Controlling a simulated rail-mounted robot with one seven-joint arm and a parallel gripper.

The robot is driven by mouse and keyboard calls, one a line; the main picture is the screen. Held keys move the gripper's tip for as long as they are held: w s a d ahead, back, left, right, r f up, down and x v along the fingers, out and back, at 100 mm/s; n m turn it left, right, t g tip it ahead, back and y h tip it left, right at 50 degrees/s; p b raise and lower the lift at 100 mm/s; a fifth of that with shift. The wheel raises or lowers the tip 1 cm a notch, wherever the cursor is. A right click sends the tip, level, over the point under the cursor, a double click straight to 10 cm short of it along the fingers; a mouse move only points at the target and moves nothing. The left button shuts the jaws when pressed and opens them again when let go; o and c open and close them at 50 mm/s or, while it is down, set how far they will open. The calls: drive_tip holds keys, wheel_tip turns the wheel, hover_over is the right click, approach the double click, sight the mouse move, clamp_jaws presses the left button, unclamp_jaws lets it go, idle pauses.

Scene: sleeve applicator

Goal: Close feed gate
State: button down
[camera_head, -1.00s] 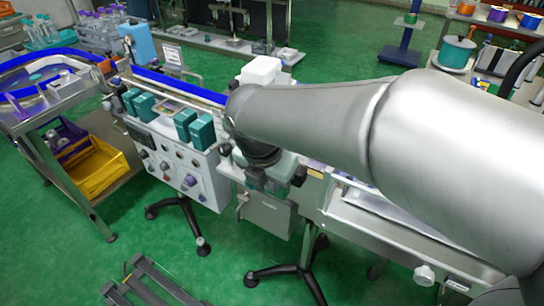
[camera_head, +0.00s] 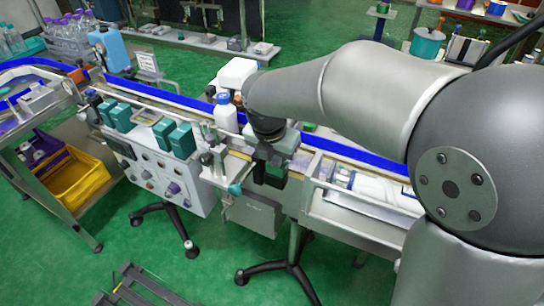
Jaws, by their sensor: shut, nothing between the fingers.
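The sleeve applicator (camera_head: 167,183) is a machine with a white control panel, knobs and teal blocks, beside a blue conveyor (camera_head: 165,97). My gripper (camera_head: 270,181) points down over the machine's front edge, just right of a small clamp-like fitting with a teal knob (camera_head: 235,188). It is shut and empty; its fingertips are small and dark here. I cannot tell whether it touches anything. I cannot single out the feed gate with certainty; my arm and gripper hide part of the conveyor around it.
A white bottle with a blue cap (camera_head: 226,113) stands on the conveyor left of my gripper. A white box (camera_head: 237,73) is behind it. A tray with white items (camera_head: 375,190) lies to the right. A yellow bin (camera_head: 77,180) sits at left.

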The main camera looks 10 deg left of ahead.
drive_tip(key=shift+w, duration=0.2)
drive_tip(key=s+a+r, duration=0.2)
drive_tip(key=s+r, duration=0.4)
drive_tip(key=r, duration=0.3)
drive_tip(key=shift+s+r+p, duration=0.25)
drive_tip(key=shift+r+p, duration=0.05)
drive_tip(key=shift+r, duration=0.1)
